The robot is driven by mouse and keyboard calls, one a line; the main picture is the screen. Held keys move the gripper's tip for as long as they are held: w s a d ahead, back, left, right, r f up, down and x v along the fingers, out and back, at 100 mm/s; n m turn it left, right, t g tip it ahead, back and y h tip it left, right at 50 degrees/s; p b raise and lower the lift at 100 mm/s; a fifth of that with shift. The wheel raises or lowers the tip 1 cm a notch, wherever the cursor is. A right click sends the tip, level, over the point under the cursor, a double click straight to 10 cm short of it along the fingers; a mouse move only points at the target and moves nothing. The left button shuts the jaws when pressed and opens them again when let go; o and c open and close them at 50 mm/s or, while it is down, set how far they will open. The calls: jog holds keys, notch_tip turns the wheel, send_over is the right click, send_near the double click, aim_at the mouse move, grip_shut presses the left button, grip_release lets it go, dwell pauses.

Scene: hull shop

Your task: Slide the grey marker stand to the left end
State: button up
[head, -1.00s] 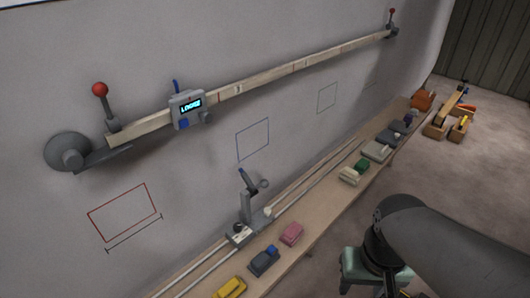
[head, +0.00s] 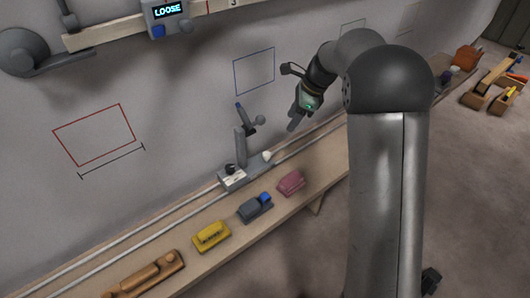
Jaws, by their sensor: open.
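The grey marker stand (head: 239,150) sits upright on the rails (head: 142,243) along the bench, near the middle of the head view. It has a flat base with a white knob, and a dark marker with a blue end is held at its top. My gripper (head: 294,122) hangs in the air to the right of the stand, apart from it. It is open, with nothing seen between its fingers. The fingertips are small and partly blurred. My arm hides part of the bench and rails to the right.
A red outline (head: 94,135) and a blue outline (head: 254,71) are on the wall. A pink block (head: 291,183), a dark block with a blue part (head: 255,207), a yellow block (head: 211,236) and a wooden plane (head: 146,274) lie along the bench's front. The rails left of the stand look clear.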

jog(key=b, duration=0.2)
send_near(268, 154)
jog(key=x, duration=0.8)
jog(key=shift+a+f, duration=0.15)
jog(key=shift+f, duration=0.25)
